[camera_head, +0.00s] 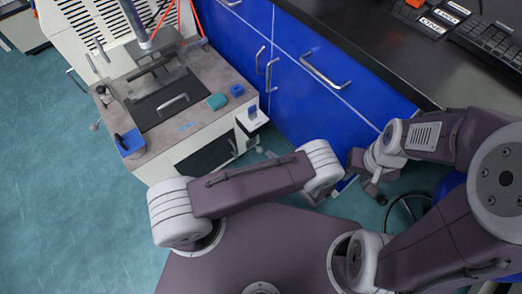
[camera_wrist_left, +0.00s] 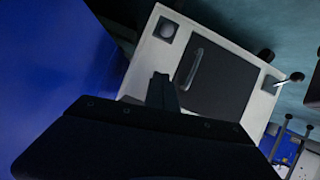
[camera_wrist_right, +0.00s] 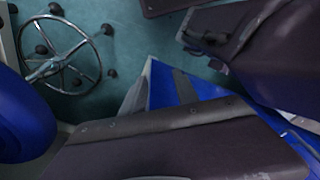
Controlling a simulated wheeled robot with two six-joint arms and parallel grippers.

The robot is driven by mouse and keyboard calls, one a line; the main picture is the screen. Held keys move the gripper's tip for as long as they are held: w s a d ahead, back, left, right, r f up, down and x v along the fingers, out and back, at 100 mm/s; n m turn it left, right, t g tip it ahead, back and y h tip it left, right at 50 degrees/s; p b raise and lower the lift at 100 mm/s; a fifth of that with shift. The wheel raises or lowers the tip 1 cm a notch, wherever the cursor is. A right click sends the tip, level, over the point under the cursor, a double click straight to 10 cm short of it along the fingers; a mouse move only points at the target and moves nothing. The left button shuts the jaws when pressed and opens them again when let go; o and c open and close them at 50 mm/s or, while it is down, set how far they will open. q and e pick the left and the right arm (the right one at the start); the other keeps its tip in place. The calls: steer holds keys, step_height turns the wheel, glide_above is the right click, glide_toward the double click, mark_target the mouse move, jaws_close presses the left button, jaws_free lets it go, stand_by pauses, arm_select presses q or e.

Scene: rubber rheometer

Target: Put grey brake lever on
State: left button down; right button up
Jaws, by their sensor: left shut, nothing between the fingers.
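I cannot single out the grey brake lever with certainty in any view. The rheometer cart (camera_head: 222,82) stands at the upper left in the head view, with small casters at its foot. In the left wrist view, its white panel (camera_wrist_left: 145,62) has a dark door with a grey handle, and a small grey knobbed part (camera_wrist_left: 296,77) sticks out at the right. My left gripper (camera_wrist_left: 162,82) is shut and empty, in front of this panel. It is hidden in the head view. My right wrist (camera_head: 371,178) is by the blue cabinets.
Blue cabinets (camera_head: 295,45) with metal handles stand right of the cart under a black counter (camera_head: 350,22). A keyboard (camera_head: 490,40) lies on the counter. A wheeled stool base (camera_wrist_right: 58,55) shows in the right wrist view. Open floor (camera_head: 50,190) lies left of the cart.

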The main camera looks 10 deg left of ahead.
arm_select(q)
steer(key=b, duration=0.5)
glide_above(261, 149)
steer(key=s, duration=0.2)
step_height(261, 149, down, 5)
steer(key=shift+w+f+b, duration=0.25)
steer(key=shift+f+b, duration=0.65)
steer(key=shift+f, duration=0.2)
steer(key=shift+d+f+b, duration=0.15)
steer(key=shift+f+b, duration=0.25)
steer(key=shift+f, duration=0.05)
